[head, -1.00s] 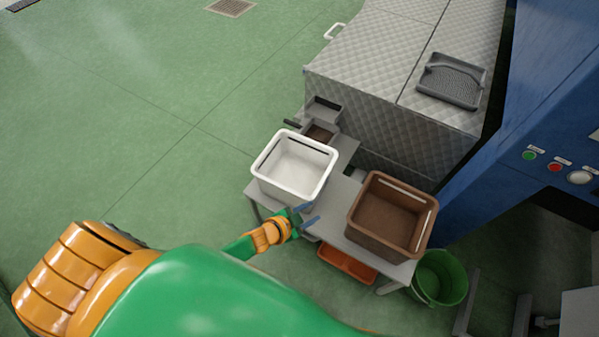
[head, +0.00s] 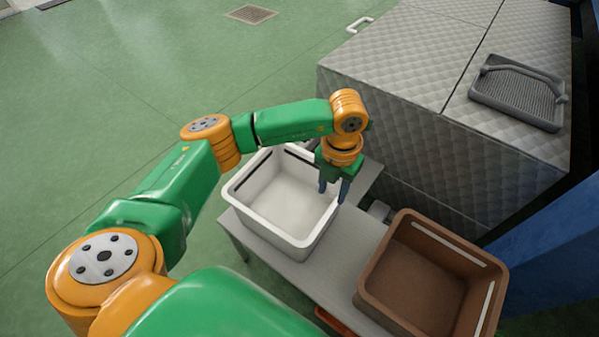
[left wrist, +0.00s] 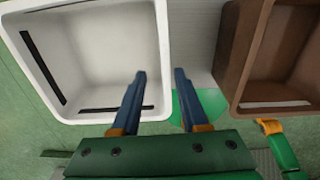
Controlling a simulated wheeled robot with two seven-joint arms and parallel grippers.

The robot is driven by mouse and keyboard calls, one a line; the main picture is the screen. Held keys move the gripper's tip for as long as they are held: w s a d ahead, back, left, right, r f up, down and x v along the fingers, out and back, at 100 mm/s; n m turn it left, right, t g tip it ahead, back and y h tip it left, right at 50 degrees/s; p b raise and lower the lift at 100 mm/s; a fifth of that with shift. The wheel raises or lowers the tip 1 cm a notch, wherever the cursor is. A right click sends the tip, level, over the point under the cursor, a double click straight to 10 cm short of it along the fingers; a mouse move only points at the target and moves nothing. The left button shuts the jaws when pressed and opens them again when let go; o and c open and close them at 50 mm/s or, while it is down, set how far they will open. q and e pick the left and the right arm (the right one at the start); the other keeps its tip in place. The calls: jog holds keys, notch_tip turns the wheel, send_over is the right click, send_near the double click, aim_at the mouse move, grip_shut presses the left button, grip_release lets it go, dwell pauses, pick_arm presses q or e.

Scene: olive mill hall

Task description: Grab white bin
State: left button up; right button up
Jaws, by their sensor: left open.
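The white bin (head: 282,205) stands upright and empty on a grey table. It also fills the upper left of the left wrist view (left wrist: 95,50). My left gripper (head: 333,190) points down at the bin's right-hand wall with its jaws open. In the left wrist view my left gripper (left wrist: 158,76) has one finger over the inside of the bin and the other outside, with the wall between them. I cannot tell whether the fingers touch it. My left forearm covers part of the bin's far rim. My right gripper is not in view.
A brown bin (head: 412,278) stands on the table (head: 325,268) to the right of the white bin, with a gap between. A quilted metal cabinet (head: 420,130) rises behind, with a grey tray (head: 515,97) on top. Green floor lies open at the left.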

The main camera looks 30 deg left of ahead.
pick_arm(q)
jog(key=f, duration=0.4)
jog(key=shift+s+b, duration=0.35)
jog(key=shift+s, duration=0.05)
notch_tip(320, 180, down, 6)
jog(key=shift+d+b, duration=0.1)
jog(key=shift+b, duration=0.7)
jog(key=shift+f, duration=0.45)
grip_shut()
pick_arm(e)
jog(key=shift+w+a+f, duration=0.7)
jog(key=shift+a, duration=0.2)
pick_arm(q)
jog(key=shift+r, duration=0.1)
